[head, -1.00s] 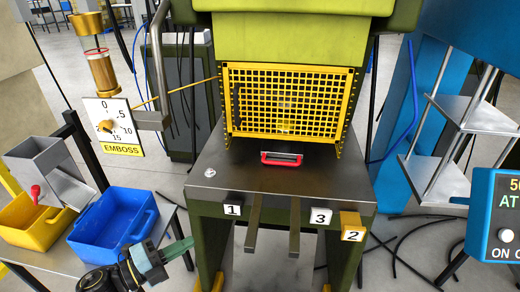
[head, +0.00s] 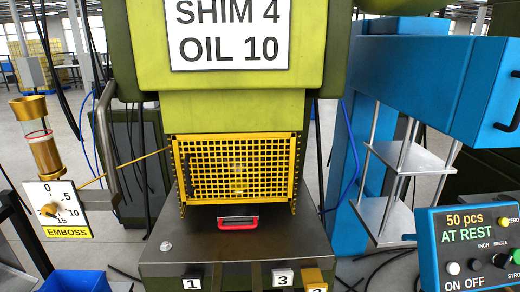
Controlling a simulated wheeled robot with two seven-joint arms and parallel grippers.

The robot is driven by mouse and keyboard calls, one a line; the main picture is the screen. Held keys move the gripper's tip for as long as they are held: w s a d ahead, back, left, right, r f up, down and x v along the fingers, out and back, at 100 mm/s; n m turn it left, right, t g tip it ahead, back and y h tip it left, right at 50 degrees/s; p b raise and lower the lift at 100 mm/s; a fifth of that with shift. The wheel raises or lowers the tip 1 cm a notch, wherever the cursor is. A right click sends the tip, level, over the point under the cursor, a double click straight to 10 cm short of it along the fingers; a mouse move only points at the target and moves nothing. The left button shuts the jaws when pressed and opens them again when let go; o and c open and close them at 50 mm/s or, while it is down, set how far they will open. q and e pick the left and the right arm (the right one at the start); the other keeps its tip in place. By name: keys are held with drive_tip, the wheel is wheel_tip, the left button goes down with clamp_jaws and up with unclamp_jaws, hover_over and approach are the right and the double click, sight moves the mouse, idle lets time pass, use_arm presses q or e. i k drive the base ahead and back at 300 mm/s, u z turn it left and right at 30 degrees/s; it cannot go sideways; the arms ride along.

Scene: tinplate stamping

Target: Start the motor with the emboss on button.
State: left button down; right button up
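A blue-edged control box (head: 425,240) stands at the lower right, with a screen (head: 477,229) reading "50 pcs AT REST". A white button (head: 453,268) sits above the word ON, and a black button (head: 474,265) sits above OFF. A dial labelled EMBOSS (head: 67,232) hangs at the left. Neither of my grippers shows in the head view.
The green press (head: 225,105) fills the middle, with a yellow mesh guard (head: 235,168), a sign (head: 229,33) reading "SHIM 4 OIL 10" and a red-framed piece (head: 238,223) on its bed. A blue machine (head: 440,75) stands behind the control box. A blue bin (head: 80,282) is at lower left.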

sight(453, 269)
drive_tip(key=z, duration=1.4)
